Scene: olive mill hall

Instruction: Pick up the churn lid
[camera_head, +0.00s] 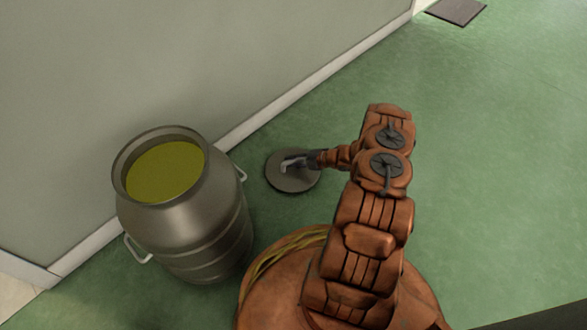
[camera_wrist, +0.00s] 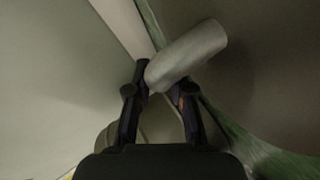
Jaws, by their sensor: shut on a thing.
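The churn lid (camera_head: 292,180) is a dark grey round disc over the green floor, just right of the churn. Whether it rests on the floor or hangs slightly above it, I cannot tell. Its pale bar handle (camera_head: 290,163) stands on top. My gripper (camera_head: 309,160) reaches it from the right and is shut on the handle. In the wrist view, the light grey handle (camera_wrist: 188,53) lies at the tips of my gripper (camera_wrist: 165,78), with the brownish lid surface (camera_wrist: 275,75) behind it at right. The far side of the grip is hidden.
A metal churn (camera_head: 190,235) with two side handles stands open at left, filled with yellow-green liquid (camera_head: 165,172). A grey wall (camera_head: 200,60) with a white skirting runs behind. A dark floor plate (camera_head: 456,10) lies far off. The floor at right is clear.

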